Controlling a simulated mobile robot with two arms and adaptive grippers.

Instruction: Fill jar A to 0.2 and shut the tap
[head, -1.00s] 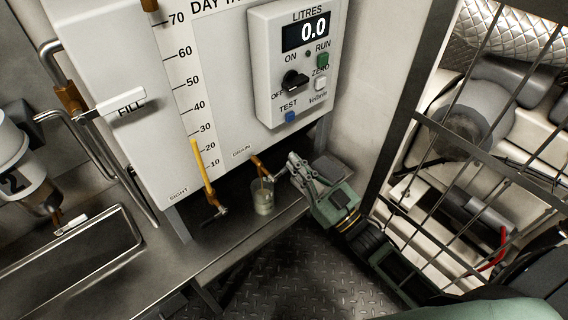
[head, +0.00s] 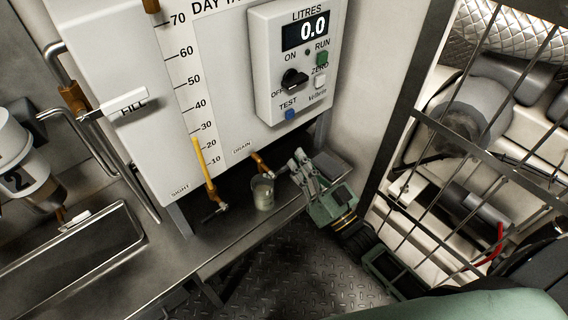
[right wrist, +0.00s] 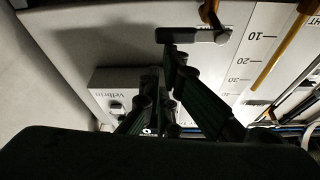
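A small clear jar (head: 263,192) stands on the metal shelf under the drain tap (head: 261,164) of the white tank (head: 230,60). It holds some pale liquid; its exact level and any letter are too small to read. My right gripper (head: 296,160) is just right of the jar and tap, apart from the jar. In the right wrist view its fingers (right wrist: 166,62) come together, with nothing seen between them, below the grey tap lever (right wrist: 192,36). Contact with the lever is unclear. The meter display (head: 306,31) reads 0.0. My left gripper is out of view.
A yellow sight tube (head: 203,165) with its own small tap stands left of the jar. A steel trough (head: 70,250) and a white canister marked 2 (head: 22,165) are at the left. A wire guard (head: 470,150) closes off the right side.

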